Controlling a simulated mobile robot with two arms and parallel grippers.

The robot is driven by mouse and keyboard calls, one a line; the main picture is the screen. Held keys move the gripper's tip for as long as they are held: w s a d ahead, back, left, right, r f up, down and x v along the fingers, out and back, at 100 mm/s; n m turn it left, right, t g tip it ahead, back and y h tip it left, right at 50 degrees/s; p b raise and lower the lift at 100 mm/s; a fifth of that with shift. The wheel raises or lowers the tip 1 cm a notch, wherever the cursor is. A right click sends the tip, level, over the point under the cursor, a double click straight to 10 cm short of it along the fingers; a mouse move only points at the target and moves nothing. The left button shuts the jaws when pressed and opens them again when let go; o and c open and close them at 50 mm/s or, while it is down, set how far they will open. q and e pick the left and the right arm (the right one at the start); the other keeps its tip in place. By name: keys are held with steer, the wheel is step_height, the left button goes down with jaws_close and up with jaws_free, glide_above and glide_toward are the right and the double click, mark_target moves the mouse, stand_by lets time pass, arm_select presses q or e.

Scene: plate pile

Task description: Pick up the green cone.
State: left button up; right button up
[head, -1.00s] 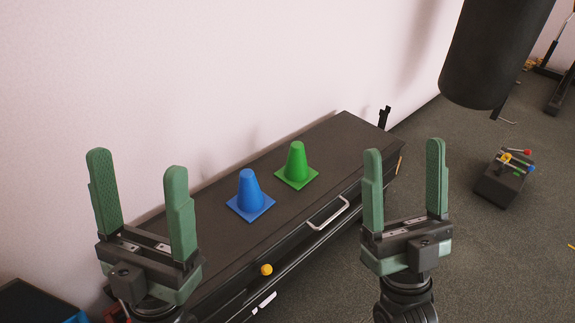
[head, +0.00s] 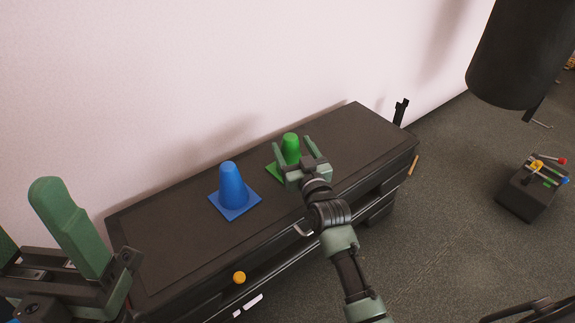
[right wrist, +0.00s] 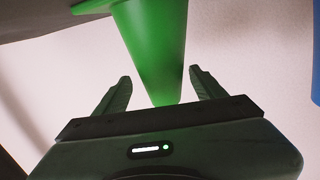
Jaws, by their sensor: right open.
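The green cone (head: 290,139) stands upright on the dark cabinet top (head: 380,130), partly hidden by my right gripper (head: 294,148). My right gripper is open. Its fingers are spread either side of the cone in the head view. In the right wrist view the green cone (right wrist: 153,40) appears inverted, its narrow end between the open fingers (right wrist: 160,76). I cannot tell whether a finger touches it. My left gripper (head: 24,212) is open and empty at the lower left, cut by the frame edge.
A blue cone (head: 231,186) stands on the cabinet left of the green one. A pale wall (head: 180,80) rises behind. A dark box (head: 527,192) sits on the floor at right.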

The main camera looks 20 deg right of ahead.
steer(key=w, duration=0.1)
steer(key=w+b, duration=0.2)
steer(key=shift+w+a+f, duration=0.2)
steer(key=shift+w+a, duration=0.05)
steer(key=shift+w, duration=0.1)
steer(key=shift+w+r, duration=0.15)
steer(key=shift+w, duration=0.1)
jaws_close()
